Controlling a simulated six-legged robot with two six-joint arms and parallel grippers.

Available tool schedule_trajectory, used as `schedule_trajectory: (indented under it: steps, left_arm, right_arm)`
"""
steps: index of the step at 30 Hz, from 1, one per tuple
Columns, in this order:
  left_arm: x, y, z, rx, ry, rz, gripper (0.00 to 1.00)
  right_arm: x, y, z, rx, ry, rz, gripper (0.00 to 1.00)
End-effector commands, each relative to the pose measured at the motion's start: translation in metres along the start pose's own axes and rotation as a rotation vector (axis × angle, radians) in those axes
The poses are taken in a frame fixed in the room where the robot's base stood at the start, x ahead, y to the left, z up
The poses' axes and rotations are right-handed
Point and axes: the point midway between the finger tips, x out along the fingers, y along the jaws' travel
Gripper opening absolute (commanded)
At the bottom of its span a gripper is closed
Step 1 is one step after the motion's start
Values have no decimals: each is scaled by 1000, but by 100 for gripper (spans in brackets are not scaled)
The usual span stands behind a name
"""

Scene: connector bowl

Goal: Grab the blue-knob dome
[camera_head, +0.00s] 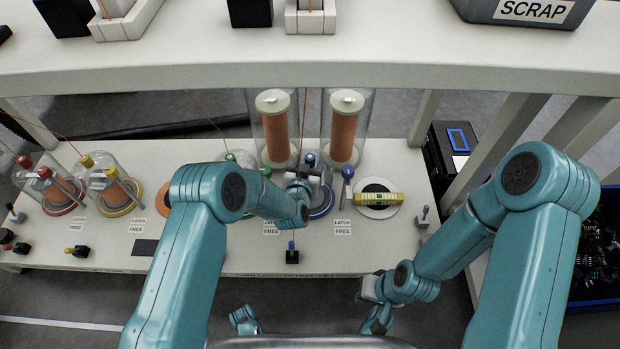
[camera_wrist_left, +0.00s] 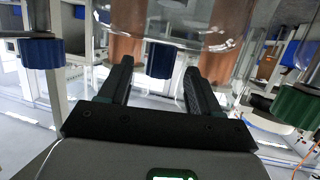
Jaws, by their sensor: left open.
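The blue-knob dome is a clear cover over a blue ring (camera_head: 322,206) at the middle right of the bench, partly hidden by my left gripper. My left gripper (camera_head: 306,178) is open over it. In the left wrist view a blue knob (camera_wrist_left: 161,60) sits between the fingers of my left gripper (camera_wrist_left: 160,88), with clear glass beside it; I see no clear contact. Another blue knob (camera_head: 347,171) stands to the right on a post, and a blue-topped rod (camera_wrist_left: 42,52) shows at left in the wrist view. My right gripper (camera_head: 370,288) hangs low in front of the bench, its fingers unclear.
Red (camera_head: 44,172) and yellow (camera_head: 110,172) knobs mark covers at left. Two glass tubes with orange coils (camera_head: 276,125) stand behind. A white disc (camera_head: 379,210) bears a yellow-green part (camera_head: 378,198). A shelf (camera_head: 300,65) overhangs the back. A green knob (camera_wrist_left: 298,105) is close in the wrist view.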

Motion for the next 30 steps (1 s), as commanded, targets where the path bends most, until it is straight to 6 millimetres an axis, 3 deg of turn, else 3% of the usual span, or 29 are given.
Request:
schedule_trajectory:
  steps: [1, 5, 13, 14, 19, 30]
  left_arm:
    - [10, 0, 4, 0, 4, 0, 63]
    - [26, 0, 2, 0, 2, 1, 63]
    - [29, 0, -1, 0, 0, 1, 63]
    - [29, 0, -1, 0, 0, 1, 57]
    - [28, 0, 0, 0, 0, 1, 1]
    - [28, 0, -4, 0, 3, 1, 0]
  right_arm:
    - [10, 4, -1, 4, 3, 0, 0]
    - [14, 6, -5, 4, 14, 0, 0]
    - [13, 6, -6, 4, 18, 0, 0]
    - [13, 6, -6, 4, 18, 0, 0]
    - [13, 6, -6, 4, 18, 0, 0]
    - [12, 6, -6, 4, 17, 0, 0]
